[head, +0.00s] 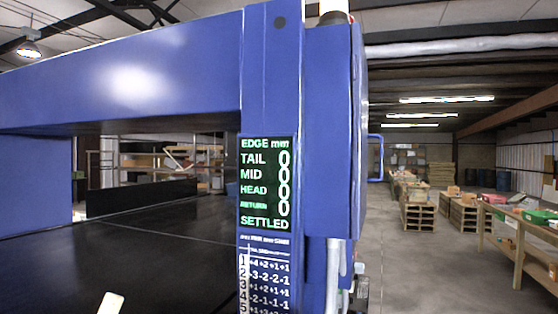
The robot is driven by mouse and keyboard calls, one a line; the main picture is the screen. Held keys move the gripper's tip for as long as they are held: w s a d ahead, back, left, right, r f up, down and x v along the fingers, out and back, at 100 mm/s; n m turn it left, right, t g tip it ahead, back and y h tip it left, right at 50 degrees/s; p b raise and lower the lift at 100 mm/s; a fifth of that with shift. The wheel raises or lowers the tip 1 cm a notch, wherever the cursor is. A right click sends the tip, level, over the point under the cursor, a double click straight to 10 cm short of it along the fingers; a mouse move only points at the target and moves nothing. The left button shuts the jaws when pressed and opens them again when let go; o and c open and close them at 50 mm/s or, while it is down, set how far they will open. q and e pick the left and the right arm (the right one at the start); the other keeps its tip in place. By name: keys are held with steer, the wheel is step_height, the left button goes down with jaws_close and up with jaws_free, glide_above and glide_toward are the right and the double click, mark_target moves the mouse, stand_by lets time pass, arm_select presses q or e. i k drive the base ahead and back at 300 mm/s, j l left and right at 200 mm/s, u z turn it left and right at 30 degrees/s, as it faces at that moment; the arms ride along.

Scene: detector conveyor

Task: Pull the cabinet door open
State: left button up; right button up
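A blue cabinet (328,130) is fixed to the right side of the blue machine post (270,70). Its door (362,120) faces right and shows nearly edge-on. The door looks shut against the cabinet, with no clear gap visible. A blue bar handle (381,160) stands out from the door to the right, with nothing touching it. The door's front face is mostly hidden by the angle. Neither of my grippers can be made out in the head view.
A green display (265,185) reading SETTLED and a number chart (266,275) are on the post. A black conveyor bed (150,245) passes under the blue gantry. Pale pipes (338,270) hang below the cabinet. Open floor (415,270) lies right, before pallets (418,215) and a table (515,235).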

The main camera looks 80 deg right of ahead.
mark_target(359, 72)
steer(key=k+z, duration=0.1)
steer(key=z, duration=0.25)
steer(key=k+j+z, duration=0.1)
steer(key=z, duration=0.65)
steer(key=k+l, duration=0.05)
